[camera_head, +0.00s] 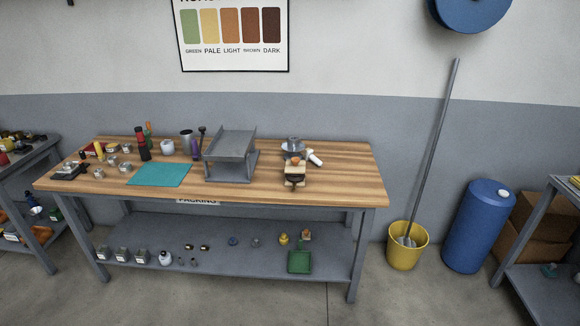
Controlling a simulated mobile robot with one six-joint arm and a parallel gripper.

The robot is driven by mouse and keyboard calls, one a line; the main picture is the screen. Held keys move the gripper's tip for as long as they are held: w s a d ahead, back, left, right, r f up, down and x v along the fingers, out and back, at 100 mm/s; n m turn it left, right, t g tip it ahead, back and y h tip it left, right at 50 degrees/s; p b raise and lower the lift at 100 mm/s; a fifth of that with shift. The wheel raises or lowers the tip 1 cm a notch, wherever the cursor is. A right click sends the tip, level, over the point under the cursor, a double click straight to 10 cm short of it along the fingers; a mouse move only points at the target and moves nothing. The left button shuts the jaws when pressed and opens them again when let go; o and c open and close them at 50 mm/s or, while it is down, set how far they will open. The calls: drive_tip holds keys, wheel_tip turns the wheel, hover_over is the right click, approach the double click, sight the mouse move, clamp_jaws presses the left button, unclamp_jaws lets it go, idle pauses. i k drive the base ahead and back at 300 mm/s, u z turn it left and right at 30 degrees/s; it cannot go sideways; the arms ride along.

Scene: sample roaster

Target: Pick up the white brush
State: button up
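A small white elongated thing (315,158) lies on the right half of the wooden-topped workbench (345,185). It may be the white brush, but it is too small to tell for certain. It sits just right of a grey round-topped object (293,146) and behind a small wood-and-dark object (295,173). My gripper is not in view.
A grey metal stand (231,153) is mid-bench. A teal mat (160,174) and several small containers are at left. The bench's right end is clear. A yellow bucket (407,252) with a mop and a blue barrel (477,227) stand on the floor at right.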

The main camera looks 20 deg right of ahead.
sight(308, 155)
drive_tip(key=u, duration=0.15)
drive_tip(key=k, duration=0.7)
drive_tip(key=u, duration=0.4)
drive_tip(key=i, duration=1.9)
drive_tip(key=z, duration=0.45)
